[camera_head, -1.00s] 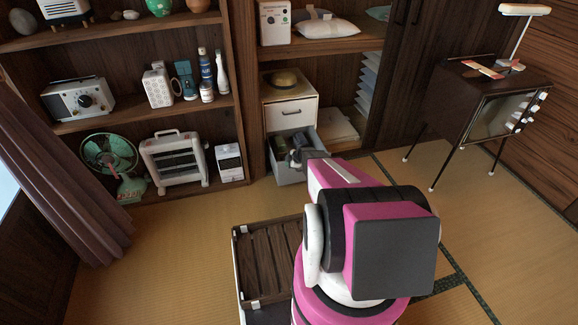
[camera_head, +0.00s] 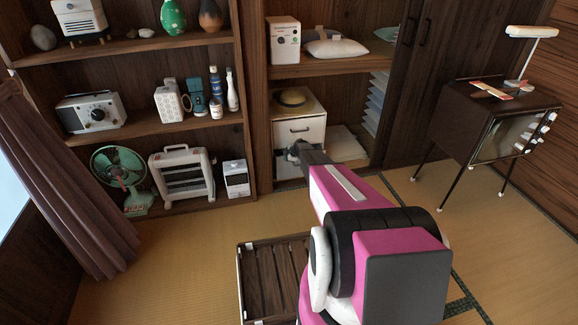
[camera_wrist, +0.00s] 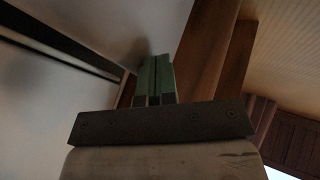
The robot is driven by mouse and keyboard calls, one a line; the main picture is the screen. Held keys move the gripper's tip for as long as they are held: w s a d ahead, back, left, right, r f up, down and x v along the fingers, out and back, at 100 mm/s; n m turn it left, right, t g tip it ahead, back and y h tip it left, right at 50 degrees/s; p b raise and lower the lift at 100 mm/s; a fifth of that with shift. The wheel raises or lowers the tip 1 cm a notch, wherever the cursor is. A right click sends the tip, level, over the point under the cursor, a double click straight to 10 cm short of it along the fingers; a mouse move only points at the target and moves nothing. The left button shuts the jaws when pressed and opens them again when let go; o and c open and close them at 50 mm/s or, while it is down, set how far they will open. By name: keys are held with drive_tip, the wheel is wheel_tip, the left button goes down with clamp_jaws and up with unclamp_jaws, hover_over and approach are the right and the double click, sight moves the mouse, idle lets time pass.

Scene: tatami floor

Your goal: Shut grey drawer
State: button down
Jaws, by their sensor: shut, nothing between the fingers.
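The small white drawer cabinet (camera_head: 312,105) stands in the open closet, with a straw hat on top and a dark handle on its upper drawer. The grey drawer (camera_head: 284,170) is below that, largely hidden behind my arm and gripper. No open interior of it shows, and I cannot tell whether it is fully flush. My gripper (camera_head: 293,152) is at the drawer's front in the head view. In the wrist view its green fingers (camera_wrist: 155,80) are together and empty, close against a pale panel (camera_wrist: 120,30); contact is unclear.
A shelf (camera_head: 150,125) with a radio, bottles, a green fan and a heater stands to the left. A wooden crate (camera_head: 262,285) is on the tatami beside my arm. A television on legs (camera_head: 495,125) stands at right. Open floor lies between.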

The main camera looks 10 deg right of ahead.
drive_tip(key=shift+w, duration=1.35)
